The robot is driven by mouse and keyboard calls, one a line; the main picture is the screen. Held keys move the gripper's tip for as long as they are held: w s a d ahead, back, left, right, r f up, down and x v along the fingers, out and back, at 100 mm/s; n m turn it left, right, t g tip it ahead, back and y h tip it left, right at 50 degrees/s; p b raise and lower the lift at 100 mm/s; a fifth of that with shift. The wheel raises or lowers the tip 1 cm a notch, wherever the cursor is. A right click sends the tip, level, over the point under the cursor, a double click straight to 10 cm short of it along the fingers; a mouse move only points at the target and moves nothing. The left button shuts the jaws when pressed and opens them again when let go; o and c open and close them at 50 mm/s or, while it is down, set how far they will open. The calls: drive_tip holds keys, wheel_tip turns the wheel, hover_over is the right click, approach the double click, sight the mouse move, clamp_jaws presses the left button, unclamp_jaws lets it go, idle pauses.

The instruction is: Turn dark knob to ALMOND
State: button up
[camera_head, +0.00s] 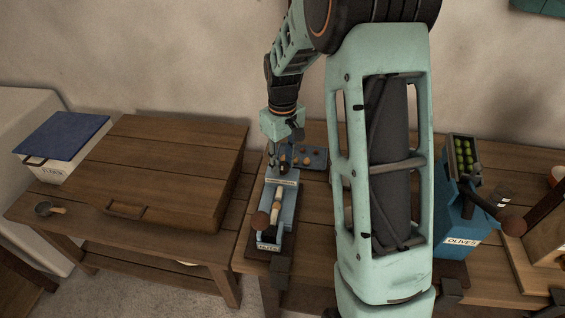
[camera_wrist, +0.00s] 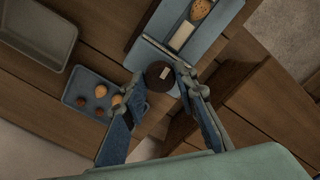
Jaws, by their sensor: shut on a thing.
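The dark knob (camera_wrist: 153,78) is round and carries a small pale mark on its top. It sits at the end of the blue nut machine (camera_head: 287,213), which also shows in the wrist view (camera_wrist: 160,52). My gripper (camera_wrist: 161,72) has one finger on each side of the knob and is shut on it. In the head view my gripper (camera_head: 271,160) points down at the machine's far end, and the knob cannot be made out there. No ALMOND marking is readable in either view.
A blue tray (camera_head: 312,153) with several nuts lies beside the machine. A ball-ended handle (camera_head: 260,221) is at the machine's near end. The blue OLIVES machine (camera_head: 449,222) stands right. A large wooden box (camera_head: 160,160) and a FLOUR bin (camera_head: 48,165) are left.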

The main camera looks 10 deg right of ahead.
sight(282, 165)
drive_tip(key=m, duration=0.5)
drive_tip(key=shift+m, duration=2.4)
drive_tip(key=o, duration=1.2)
drive_tip(key=shift+c, duration=0.2)
wheel_tip(282, 165, up, 12)
